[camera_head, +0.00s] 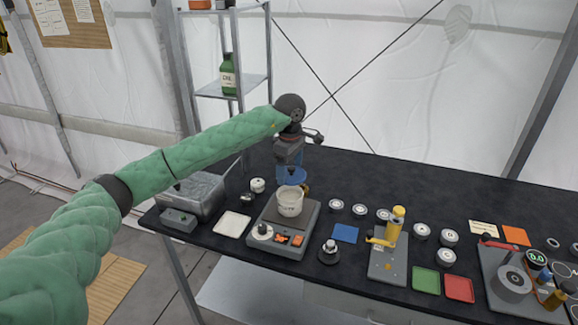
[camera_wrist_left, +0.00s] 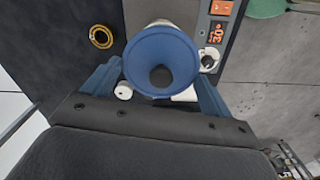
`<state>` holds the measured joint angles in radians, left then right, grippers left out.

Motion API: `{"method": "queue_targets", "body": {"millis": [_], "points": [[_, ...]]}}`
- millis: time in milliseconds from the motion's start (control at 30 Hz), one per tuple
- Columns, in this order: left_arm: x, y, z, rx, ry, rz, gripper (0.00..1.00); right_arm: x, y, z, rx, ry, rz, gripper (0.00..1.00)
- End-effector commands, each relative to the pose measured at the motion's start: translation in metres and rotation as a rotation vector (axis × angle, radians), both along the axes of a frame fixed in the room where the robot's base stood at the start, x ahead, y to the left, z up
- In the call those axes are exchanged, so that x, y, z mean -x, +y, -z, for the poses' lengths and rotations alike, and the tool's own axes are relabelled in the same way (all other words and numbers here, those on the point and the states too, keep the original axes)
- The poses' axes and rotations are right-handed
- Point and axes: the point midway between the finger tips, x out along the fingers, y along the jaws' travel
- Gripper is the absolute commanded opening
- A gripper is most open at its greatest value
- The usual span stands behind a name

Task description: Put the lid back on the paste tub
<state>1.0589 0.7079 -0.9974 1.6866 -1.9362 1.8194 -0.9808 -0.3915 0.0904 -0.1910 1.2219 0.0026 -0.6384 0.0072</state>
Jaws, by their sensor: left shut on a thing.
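My left gripper (camera_head: 290,172) is shut on the blue lid (camera_head: 296,179), which it holds above the white paste tub (camera_head: 290,204). The tub stands on the grey plate of a device with a dial and orange displays. In the left wrist view the lid (camera_wrist_left: 150,48) is a round blue disc with a dark knob at its middle, between my blue fingers (camera_wrist_left: 160,85). It hides most of the tub there. I cannot tell whether the lid touches the rim. My right gripper is not in view.
The grey device (camera_head: 270,237) sits near the table's front edge. A metal basin (camera_head: 205,196) and a white square dish (camera_head: 232,223) are left of it. A blue square (camera_head: 345,233), a dark knobbed weight (camera_head: 329,250) and a yellow-handled tool (camera_head: 393,228) are to the right. The table's back is clear.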

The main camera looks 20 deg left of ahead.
Motion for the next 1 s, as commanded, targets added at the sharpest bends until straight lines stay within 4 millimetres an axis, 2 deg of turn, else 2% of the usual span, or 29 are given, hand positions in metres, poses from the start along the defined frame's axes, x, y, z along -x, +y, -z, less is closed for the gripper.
{"method": "queue_targets", "body": {"millis": [533, 1000], "points": [[0.0, 0.001, 0.041, 0.0, 0.0, -0.001, 0.64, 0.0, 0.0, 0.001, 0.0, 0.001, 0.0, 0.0], [0.0, 0.001, 0.058, 0.0, 0.0, 0.0, 0.64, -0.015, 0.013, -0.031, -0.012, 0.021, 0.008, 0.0]]}}
